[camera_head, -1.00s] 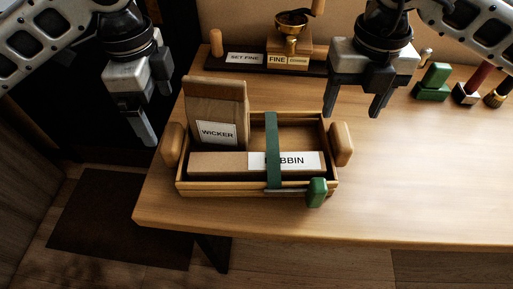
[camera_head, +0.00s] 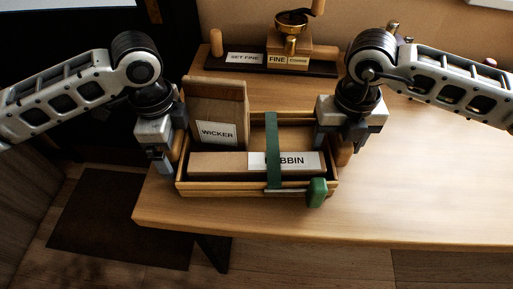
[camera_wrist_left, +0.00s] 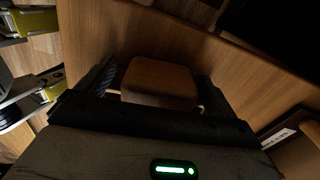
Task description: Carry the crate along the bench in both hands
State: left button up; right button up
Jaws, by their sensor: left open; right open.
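The wooden crate (camera_head: 232,188) sits on the bench (camera_head: 420,205) near its left end. It holds a brown bag labelled WICKER (camera_head: 217,108) and a long box whose label is partly hidden by a green strap (camera_head: 272,150). My left gripper (camera_head: 167,165) is open at the crate's left handle. In the left wrist view that wooden handle (camera_wrist_left: 160,80) lies between the two open fingers. My right gripper (camera_head: 335,148) is open at the crate's right handle (camera_head: 344,154), which it mostly hides.
The bench is clear to the right. Its left and front edges are close to the crate.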

pick_arm(q)
jog(key=c, duration=1.3)
pick_arm(e)
jog(key=c, duration=1.3)
pick_arm(q)
jog(key=shift+c, duration=0.2)
pick_arm(e)
jog(key=shift+r, duration=0.1)
pick_arm(q)
jog(key=shift+r, duration=0.1)
